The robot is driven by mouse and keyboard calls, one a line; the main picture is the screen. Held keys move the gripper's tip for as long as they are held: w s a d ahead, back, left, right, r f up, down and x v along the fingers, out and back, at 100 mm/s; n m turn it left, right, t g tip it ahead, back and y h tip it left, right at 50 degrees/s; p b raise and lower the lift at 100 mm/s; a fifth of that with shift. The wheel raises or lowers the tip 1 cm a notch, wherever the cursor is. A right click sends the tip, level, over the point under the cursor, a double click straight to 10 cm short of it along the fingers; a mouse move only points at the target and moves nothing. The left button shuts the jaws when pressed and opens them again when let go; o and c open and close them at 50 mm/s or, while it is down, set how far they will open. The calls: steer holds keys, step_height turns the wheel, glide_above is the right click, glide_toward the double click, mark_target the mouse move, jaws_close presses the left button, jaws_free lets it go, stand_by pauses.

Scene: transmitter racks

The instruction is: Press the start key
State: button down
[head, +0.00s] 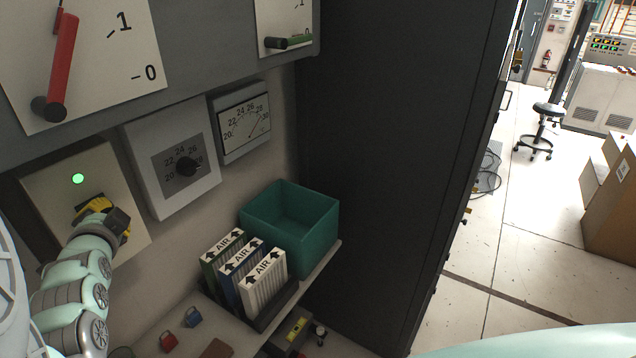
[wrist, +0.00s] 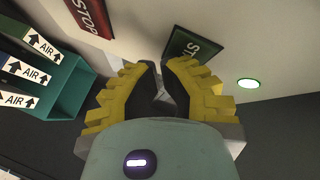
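The start key (wrist: 193,48) is a dark green plate with white letters, only "ST" readable, on the pale wall panel (head: 52,178). In the wrist view it lies just beyond the right finger, which hides part of it. A red stop key (wrist: 90,15) is at the upper left. A green lamp (wrist: 248,83) glows on the panel; it also shows in the head view (head: 78,179). My gripper (wrist: 160,64) has yellow fingers with a narrow gap between their tips and holds nothing. In the head view my gripper (head: 97,206) is close to the panel; contact cannot be told.
A dial box (head: 140,165) and a gauge (head: 245,120) are right of the panel. Lever switches (head: 62,60) hang above. A teal bin (head: 305,235) and several AIR filters (head: 265,285) stand on the shelf. A dark cabinet (head: 400,130) bounds the right side.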

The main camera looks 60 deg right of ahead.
stand_by(0.4)
steer(key=shift+s, duration=0.85)
steer(key=s+b, duration=0.2)
steer(key=s, duration=0.3)
steer(key=shift+d, duration=0.15)
steer(key=shift+r, duration=0.1)
stand_by(0.3)
